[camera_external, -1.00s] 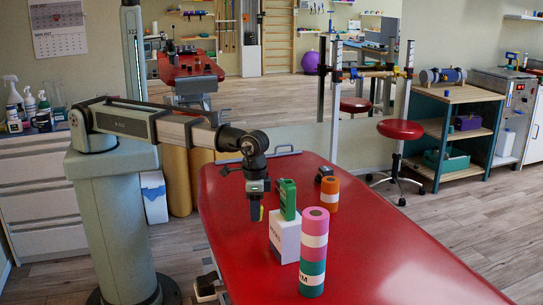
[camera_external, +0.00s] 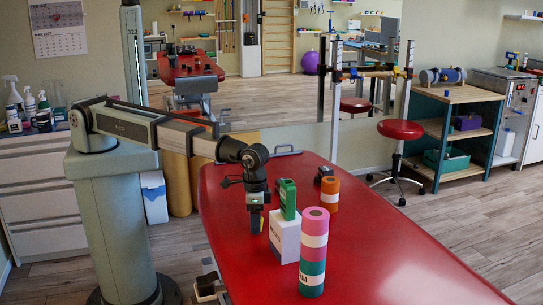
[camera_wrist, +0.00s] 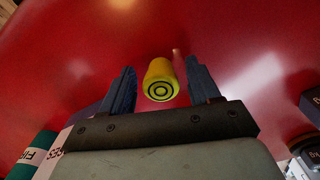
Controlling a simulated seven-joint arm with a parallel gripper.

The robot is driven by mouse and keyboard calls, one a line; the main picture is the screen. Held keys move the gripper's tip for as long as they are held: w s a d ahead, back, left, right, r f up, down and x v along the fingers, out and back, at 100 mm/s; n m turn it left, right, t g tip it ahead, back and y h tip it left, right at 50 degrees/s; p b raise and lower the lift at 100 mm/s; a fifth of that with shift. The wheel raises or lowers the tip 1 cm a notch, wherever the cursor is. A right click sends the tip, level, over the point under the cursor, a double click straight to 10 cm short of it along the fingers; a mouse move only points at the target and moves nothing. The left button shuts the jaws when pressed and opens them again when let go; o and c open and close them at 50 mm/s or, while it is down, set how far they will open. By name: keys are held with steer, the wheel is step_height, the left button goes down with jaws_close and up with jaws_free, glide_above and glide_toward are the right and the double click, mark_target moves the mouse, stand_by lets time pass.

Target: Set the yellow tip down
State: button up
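The yellow tip (camera_wrist: 161,80) shows in the wrist view between my two fingers. Its round end with dark rings faces the camera. A narrow gap shows on each side of it, so my gripper (camera_wrist: 162,84) looks open around it. In the external view my gripper (camera_external: 256,226) points down low over the red treatment table (camera_external: 380,250), left of a white box. The tip is mostly hidden there by the fingers. I cannot tell whether its far end touches the table.
The white box (camera_external: 285,238) with a green item (camera_external: 287,199) on it stands close to the right of my gripper. A pink, white and teal roll stack (camera_external: 313,250) stands in front. An orange roll (camera_external: 329,194) and a small dark object (camera_external: 324,173) stand behind.

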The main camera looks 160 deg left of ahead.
steer(key=shift+o, duration=0.3)
step_height(320, 180, up, 12)
steer(key=shift+r, duration=0.15)
stand_by(0.5)
stand_by(0.4)
